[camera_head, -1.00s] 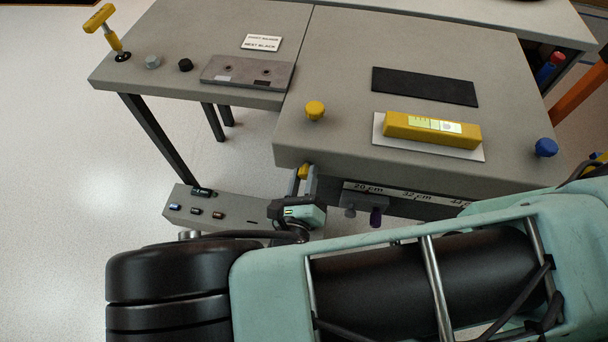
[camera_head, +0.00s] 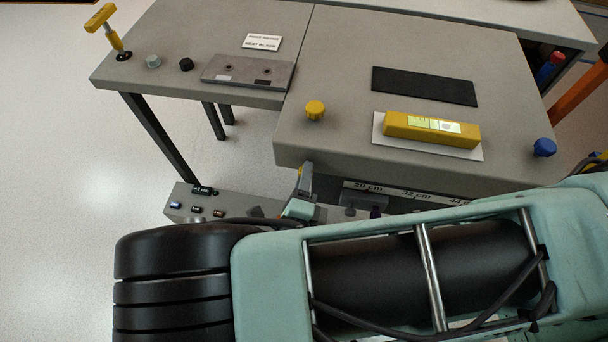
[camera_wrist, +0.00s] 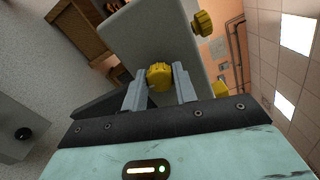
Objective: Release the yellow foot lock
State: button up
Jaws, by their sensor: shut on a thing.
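The yellow foot lock (camera_wrist: 159,77) is a ribbed round knob at the table's edge, in the middle of the wrist view. My gripper (camera_wrist: 160,84) is shut on it, one grey finger on each side. In the head view my gripper (camera_head: 304,180) is below the front left corner of the right table (camera_head: 340,145). Only a sliver of the yellow knob (camera_head: 299,171) shows there, the rest being hidden by a finger.
A second yellow knob (camera_head: 314,110), a yellow level (camera_head: 432,129) on a white plate and a blue knob (camera_head: 545,148) are on the right table. A grey box (camera_head: 185,196) with small items lies low beside my gripper. Open floor (camera_head: 60,190) is at the left.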

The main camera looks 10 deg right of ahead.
dwell(0.5)
jog(key=o, duration=1)
jog(key=shift+s, duration=0.1)
